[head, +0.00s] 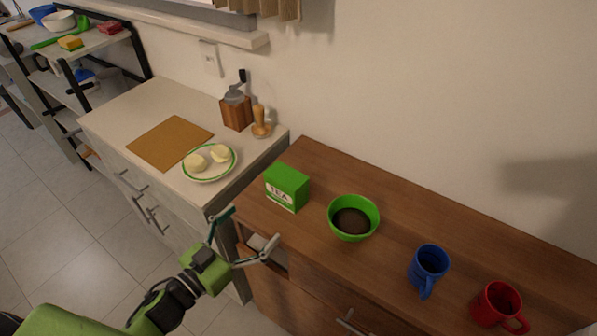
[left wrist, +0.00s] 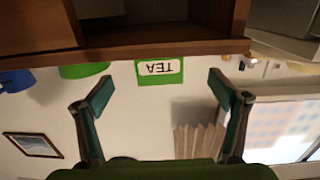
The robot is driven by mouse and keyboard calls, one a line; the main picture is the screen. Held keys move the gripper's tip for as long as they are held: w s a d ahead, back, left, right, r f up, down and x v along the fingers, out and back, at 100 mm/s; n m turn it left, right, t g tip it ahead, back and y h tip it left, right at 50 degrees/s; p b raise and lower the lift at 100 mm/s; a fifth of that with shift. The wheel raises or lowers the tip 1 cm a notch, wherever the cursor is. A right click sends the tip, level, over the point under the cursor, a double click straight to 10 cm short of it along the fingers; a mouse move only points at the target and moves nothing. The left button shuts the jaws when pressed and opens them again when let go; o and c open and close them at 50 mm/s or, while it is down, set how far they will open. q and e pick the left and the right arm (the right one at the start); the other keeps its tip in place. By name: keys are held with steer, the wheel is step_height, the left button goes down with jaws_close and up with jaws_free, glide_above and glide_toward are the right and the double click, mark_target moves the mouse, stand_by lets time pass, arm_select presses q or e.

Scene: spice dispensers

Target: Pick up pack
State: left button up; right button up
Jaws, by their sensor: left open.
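The pack is a green tea box (head: 287,187) with a white "TEA" label, standing upright on the wooden cabinet top (head: 420,225) near its left end. In the left wrist view the pack (left wrist: 160,71) appears upside down, centred beyond the fingers and partly hidden by the cabinet edge. My left gripper (head: 254,226) is open and empty at the front edge of the cabinet, apart from the pack. Its spread fingers also show in the left wrist view (left wrist: 160,80), one on each side of the pack. My right gripper is in neither view.
A green bowl (head: 354,217) with dark contents stands right of the pack. A blue mug (head: 429,264) and a red mug (head: 496,303) are farther right. The left counter holds a plate (head: 209,175), a board (head: 168,141) and a grinder (head: 236,108). An opening (head: 270,250) shows below the cabinet top.

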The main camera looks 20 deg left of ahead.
mark_target(279, 192)
arm_select(q)
steer(key=w+d+r, duration=0.1)
steer(key=w+r+p, duration=0.1)
steer(key=w, duration=0.1)
steer(key=shift+d+r, duration=0.35)
steer(key=x, duration=0.3)
steer(key=shift+w+d+f, duration=0.1)
steer(key=shift+w+f, duration=0.05)
steer(key=shift+p+x, duration=0.4)
steer(key=shift+x, duration=0.45)
steer(key=p+x, duration=0.1)
steer(key=x, duration=0.3)
steer(key=shift+w, duration=0.25)
steer(key=shift+w+d, duration=0.1)
steer(key=shift+w, duration=0.1)
steer(key=shift+c, duration=0.7)
steer(key=c, duration=1.2)
steer(key=shift+c, duration=0.2)
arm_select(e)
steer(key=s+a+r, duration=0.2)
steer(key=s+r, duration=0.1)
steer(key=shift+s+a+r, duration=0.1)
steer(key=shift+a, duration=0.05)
